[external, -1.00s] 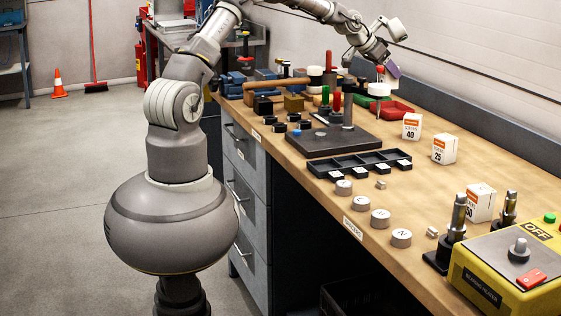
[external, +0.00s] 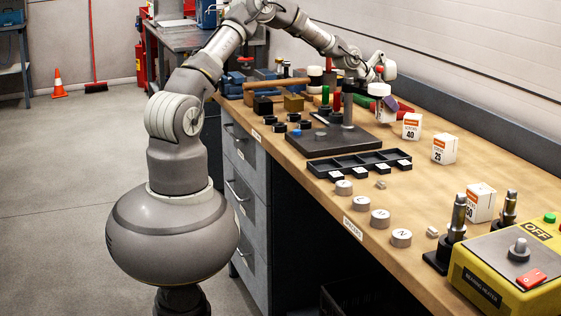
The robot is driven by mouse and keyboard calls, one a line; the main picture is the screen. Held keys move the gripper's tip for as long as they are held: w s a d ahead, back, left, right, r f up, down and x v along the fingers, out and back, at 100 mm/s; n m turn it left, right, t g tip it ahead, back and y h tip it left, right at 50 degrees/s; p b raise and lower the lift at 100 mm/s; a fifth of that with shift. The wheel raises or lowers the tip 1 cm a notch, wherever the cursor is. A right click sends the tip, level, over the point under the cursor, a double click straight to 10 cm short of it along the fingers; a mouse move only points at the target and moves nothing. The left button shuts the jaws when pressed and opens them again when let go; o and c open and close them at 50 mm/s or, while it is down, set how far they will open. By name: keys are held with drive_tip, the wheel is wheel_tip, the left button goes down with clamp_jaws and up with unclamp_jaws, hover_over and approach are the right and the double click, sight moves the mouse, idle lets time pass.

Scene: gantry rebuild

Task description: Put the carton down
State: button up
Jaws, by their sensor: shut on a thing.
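My gripper (external: 384,92) is over the far part of the workbench, in front of the back wall, pointing down. It is shut on a small white block that looks like the carton (external: 381,109), low over the bench top. Its label is too small to read, and I cannot tell whether its underside touches the bench. Three other white cartons stand on the bench: one marked 40 (external: 412,127), one marked 25 (external: 445,150) and one marked 50 (external: 480,203).
A dark plate with a post (external: 325,141) and a black compartment tray (external: 358,164) lie left of the cartons. Round metal weights (external: 380,218) line the front edge. A yellow heater box (external: 510,268) fills the near right. Bare wood surrounds the cartons.

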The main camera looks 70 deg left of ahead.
drive_tip(key=shift+f, duration=0.9)
drive_tip(key=shift+f, duration=0.1)
drive_tip(key=o, duration=1.1)
drive_tip(key=shift+r, duration=0.2)
drive_tip(key=p+v, duration=0.2)
drive_tip(key=v, duration=0.5)
drive_tip(key=shift+s+r, duration=0.1)
drive_tip(key=shift+s, duration=0.1)
